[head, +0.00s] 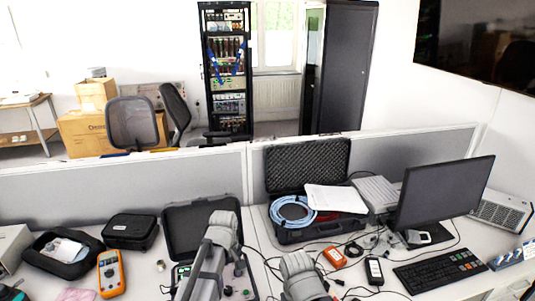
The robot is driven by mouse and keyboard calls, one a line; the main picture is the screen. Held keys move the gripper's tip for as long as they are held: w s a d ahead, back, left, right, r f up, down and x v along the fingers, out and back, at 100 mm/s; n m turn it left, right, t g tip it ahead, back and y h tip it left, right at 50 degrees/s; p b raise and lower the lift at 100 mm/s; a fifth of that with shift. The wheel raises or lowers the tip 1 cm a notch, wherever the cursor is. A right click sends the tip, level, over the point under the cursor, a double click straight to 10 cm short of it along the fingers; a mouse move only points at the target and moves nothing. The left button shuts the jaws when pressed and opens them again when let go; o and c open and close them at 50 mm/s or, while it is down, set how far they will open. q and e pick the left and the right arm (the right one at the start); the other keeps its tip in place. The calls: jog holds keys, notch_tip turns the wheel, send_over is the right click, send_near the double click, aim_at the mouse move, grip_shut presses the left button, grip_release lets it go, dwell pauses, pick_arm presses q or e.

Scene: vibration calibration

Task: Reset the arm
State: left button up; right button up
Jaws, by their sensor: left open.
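My left arm rises from the bottom centre over an open black case (188,228). My right arm shows only as a grey link at the bottom centre, just right of the left arm. Its gripper is not in view.
An orange multimeter (111,273) and black pouch (64,253) lie left. A large open case (307,168) with blue cable (291,212), a monitor (443,192) and keyboard (440,271) stand right. Grey partitions (365,155) border the desks behind.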

pick_arm(q)
jog(key=s+d+f+m+y+b, duration=0.1)
jog(key=s+d+m, duration=0.8)
jog(key=s+m, duration=0.3)
jog(key=shift+s+d+m, duration=0.15)
jog(key=shift+s+m, duration=0.15)
jog(key=shift+s, duration=0.3)
